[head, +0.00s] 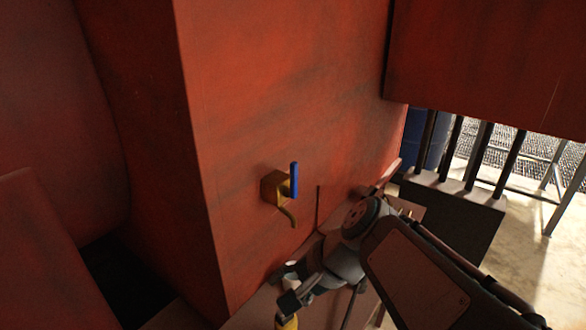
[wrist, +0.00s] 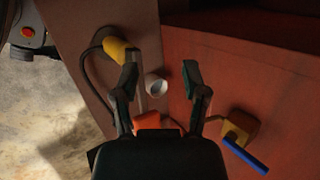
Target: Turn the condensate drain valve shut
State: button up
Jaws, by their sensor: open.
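The drain valve has a yellow-brass body (head: 274,188) on the red engine wall, with a curved spout below it. Its blue lever (head: 294,180) stands nearly upright in the head view. In the wrist view the valve body (wrist: 240,128) and blue lever (wrist: 245,157) are at the lower right, outside the right finger. My gripper (wrist: 161,72) is open, with nothing held between its fingers. In the head view my gripper (head: 294,296) is low, below the valve and apart from it.
The wrist view shows a white round thing (wrist: 155,86) beyond the fingers, a yellow item with a black cable (wrist: 117,48) at left, and an orange piece (wrist: 147,120). Red panels (head: 488,70) overhang at right. Dark railings (head: 472,150) and open floor lie beyond.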

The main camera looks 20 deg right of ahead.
jog(key=w+d+r+m+t+y, duration=0.3)
jog(key=w+d+r+m+y, duration=0.1)
jog(key=w+m, duration=0.35)
jog(key=m+t, duration=0.8)
jog(key=m, duration=0.3)
send_near(297, 168)
jog(key=shift+n, duration=0.25)
jog(key=x, duration=1.1)
jog(key=shift+s, duration=0.1)
grip_shut()
